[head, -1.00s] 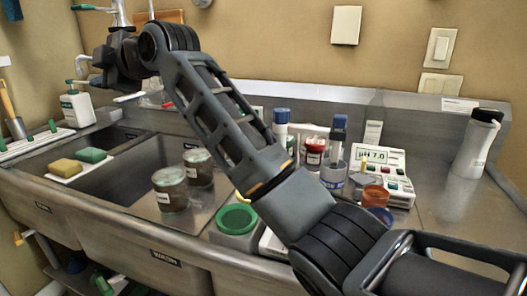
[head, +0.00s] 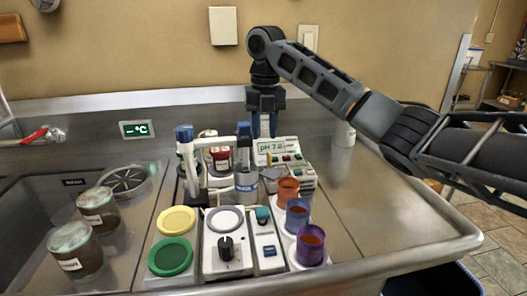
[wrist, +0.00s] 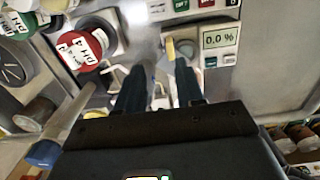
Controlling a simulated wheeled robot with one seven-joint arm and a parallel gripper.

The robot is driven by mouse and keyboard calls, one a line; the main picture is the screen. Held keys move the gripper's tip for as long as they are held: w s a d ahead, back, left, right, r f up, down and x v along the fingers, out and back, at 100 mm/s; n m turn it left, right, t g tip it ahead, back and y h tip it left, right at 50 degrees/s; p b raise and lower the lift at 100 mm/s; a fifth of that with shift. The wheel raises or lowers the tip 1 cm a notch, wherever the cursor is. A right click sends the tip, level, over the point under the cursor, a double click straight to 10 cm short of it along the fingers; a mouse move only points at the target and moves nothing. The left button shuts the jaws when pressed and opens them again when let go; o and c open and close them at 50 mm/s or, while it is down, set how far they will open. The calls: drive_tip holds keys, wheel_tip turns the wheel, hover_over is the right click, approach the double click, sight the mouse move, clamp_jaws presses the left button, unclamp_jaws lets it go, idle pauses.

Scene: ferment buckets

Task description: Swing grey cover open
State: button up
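A small grey piece (head: 271,173), which looks like the cover, sits low on a white instrument in front of the pH meter in the head view. A grey part (wrist: 187,47) beside a yellow piece also shows in the wrist view, but I cannot tell if it is the same cover. My gripper (head: 265,132) points down, above and behind that spot. In the wrist view my gripper (wrist: 160,80) has its two dark fingers apart, with no object clearly held between them. The fingertips partly hide what lies below.
The pH meter (head: 279,150) stands just behind. A red-capped bottle (wrist: 82,48) and a small display (wrist: 219,38) flank the fingers. Bare steel counter (head: 365,200) lies to the right.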

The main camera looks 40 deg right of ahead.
sight(269, 154)
drive_tip(key=shift+s+d+f, duration=0.2)
drive_tip(key=shift+s+d, duration=0.25)
drive_tip(key=shift+f, duration=3.8)
clamp_jaws()
